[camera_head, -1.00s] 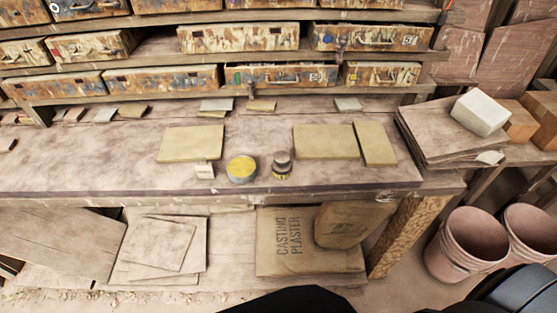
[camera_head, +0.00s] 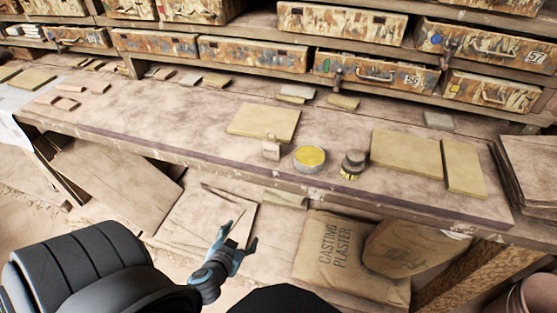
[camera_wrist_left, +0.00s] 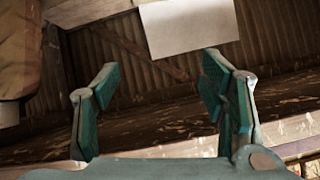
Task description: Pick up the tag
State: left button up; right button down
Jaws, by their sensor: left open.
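A small pale tag-like piece (camera_head: 271,148) stands near the front edge of the workbench (camera_head: 190,125) in the head view, just left of a round tin with a yellow top (camera_head: 309,158). My left gripper (camera_head: 243,229) is open and empty, in front of the bench and below the pale piece, well apart from it. Its two teal-padded fingers also show spread in the left wrist view (camera_wrist_left: 155,95), with nothing between them. I cannot pick out the tag for sure in that wrist view. My right gripper is not in view.
A dark stamp-like object (camera_head: 353,164) stands right of the tin. Flat yellowish slabs (camera_head: 264,121) lie behind and to the right. Drawers (camera_head: 252,55) line the back. A casting plaster sack (camera_head: 338,262) lies below the bench. A pale sheet (camera_wrist_left: 188,25) shows in the wrist view.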

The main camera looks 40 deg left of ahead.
pick_arm(q)
jog(key=w+r+t+b, duration=0.1)
jog(key=w+r+t, duration=0.2)
jog(key=r, duration=0.6)
jog(key=n+t, duration=0.2)
jog(key=t, duration=0.1)
send_near(271, 149)
jog(key=s+d+f, duration=0.1)
jog(key=s+f, duration=0.1)
jog(key=s, duration=0.1)
jog(key=shift+y, duration=0.4)
jog(key=p+x, duration=0.1)
jog(key=x, duration=0.3)
jog(key=r+p+x, duration=0.1)
jog(key=x, duration=0.4)
jog(key=r+p+x, duration=0.1)
jog(key=x, duration=0.3)
jog(key=shift+w+d+r+p, duration=0.1)
jog(key=shift+w+p, duration=0.2)
jog(key=shift+p, duration=0.1)
jog(key=shift+w, duration=0.15)
jog(key=c, duration=1.1)
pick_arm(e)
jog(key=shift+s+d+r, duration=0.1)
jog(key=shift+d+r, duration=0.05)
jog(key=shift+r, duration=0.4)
